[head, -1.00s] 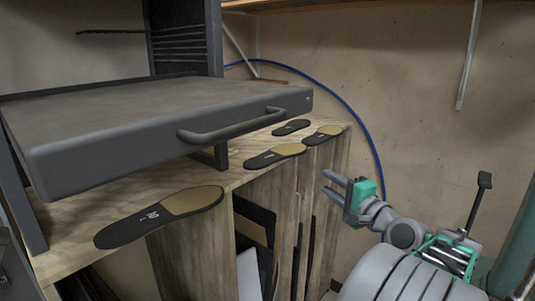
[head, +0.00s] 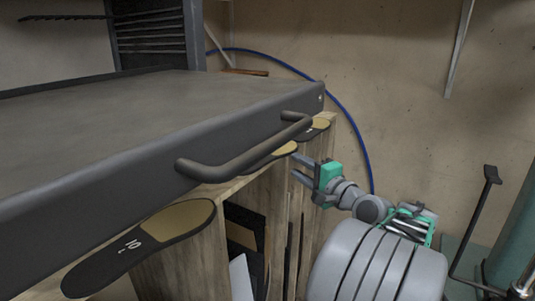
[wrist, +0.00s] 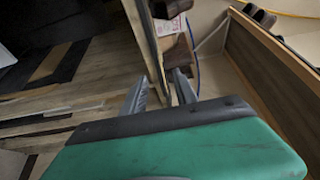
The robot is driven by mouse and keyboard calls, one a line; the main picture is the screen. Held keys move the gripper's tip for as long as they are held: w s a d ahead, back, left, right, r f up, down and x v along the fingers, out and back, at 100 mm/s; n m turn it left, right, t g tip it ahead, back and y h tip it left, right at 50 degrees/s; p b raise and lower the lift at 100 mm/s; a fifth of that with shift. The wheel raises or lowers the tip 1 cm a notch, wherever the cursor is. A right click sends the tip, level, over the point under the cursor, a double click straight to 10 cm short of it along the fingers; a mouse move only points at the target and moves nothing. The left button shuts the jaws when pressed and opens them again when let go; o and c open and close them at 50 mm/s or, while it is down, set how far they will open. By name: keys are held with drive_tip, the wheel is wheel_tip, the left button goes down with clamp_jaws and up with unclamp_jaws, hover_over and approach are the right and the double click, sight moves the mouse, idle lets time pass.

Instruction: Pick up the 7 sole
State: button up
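Black and tan soles lie on the wooden top under the grey machine table. The nearest sole (head: 140,245) carries a white "10". A middle sole (head: 262,162) is partly covered by the table and its handle. A far sole (head: 318,126) shows only in part. I cannot read a 7 on any of them. My gripper (head: 300,169) is open and empty, just right of the middle sole near the wooden edge. In the wrist view its two fingers (wrist: 160,92) point at the wooden board's edge, with a gap between them.
The grey table (head: 150,120) with its bar handle (head: 245,155) overhangs the soles. The wooden cabinet (head: 195,255) below has open compartments. A blue hose (head: 350,115) runs along the wall.

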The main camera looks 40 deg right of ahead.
sight(281, 157)
drive_tip(key=w, duration=0.3)
drive_tip(key=w+p, duration=0.1)
drive_tip(key=w, duration=0.3)
drive_tip(key=shift+d+f, duration=0.2)
drive_tip(key=shift+s, duration=0.1)
drive_tip(key=shift+c, duration=0.4)
clamp_jaws()
idle(0.5)
